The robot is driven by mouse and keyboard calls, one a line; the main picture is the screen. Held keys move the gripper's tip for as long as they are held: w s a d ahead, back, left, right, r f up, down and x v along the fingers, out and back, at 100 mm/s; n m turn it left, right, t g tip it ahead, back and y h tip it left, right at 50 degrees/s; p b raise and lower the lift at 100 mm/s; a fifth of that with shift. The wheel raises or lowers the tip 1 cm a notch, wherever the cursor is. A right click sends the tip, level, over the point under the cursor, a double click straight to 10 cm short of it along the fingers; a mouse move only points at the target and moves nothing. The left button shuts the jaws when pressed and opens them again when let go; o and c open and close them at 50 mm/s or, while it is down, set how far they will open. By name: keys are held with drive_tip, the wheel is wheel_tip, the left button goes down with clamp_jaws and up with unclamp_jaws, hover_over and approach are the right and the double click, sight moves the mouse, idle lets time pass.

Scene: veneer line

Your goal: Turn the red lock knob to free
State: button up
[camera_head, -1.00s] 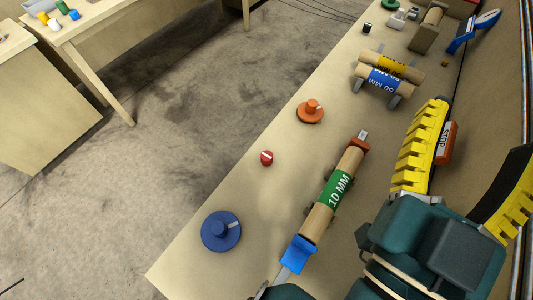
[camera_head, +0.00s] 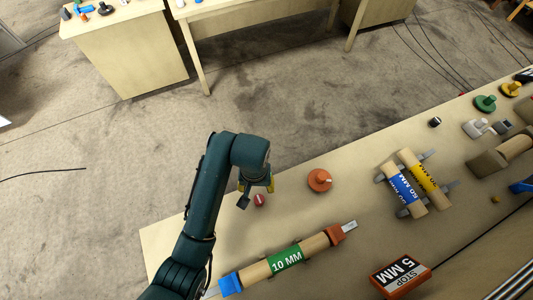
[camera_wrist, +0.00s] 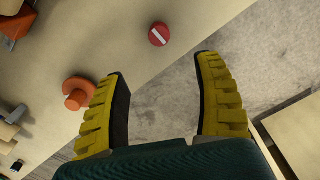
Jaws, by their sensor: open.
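The small round red lock knob (camera_head: 259,200) sits on the bench top near its far edge. In the wrist view the red knob (camera_wrist: 158,34) carries a white bar that slants across its face. My gripper (camera_head: 256,187) hangs over the bench edge close to the knob, with its yellow fingers apart. In the wrist view my gripper (camera_wrist: 162,68) is open and empty, and the knob lies beyond the fingertips, not between them. I cannot tell the exact height gap.
An orange knob (camera_head: 319,180) stands to the right of the red one. A 10 MM roller (camera_head: 286,260) with blue and orange end pieces lies nearer. A 5 MM stop box (camera_head: 401,275) and blue (camera_head: 403,187) and yellow (camera_head: 425,172) 50 MM rollers are farther right.

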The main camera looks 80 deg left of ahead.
sight(259, 200)
wheel_tip(259, 200, down, 16)
drive_tip(key=shift+w+f+b, duration=0.1)
drive_tip(key=shift+b, duration=0.85)
drive_tip(key=c, duration=1.2)
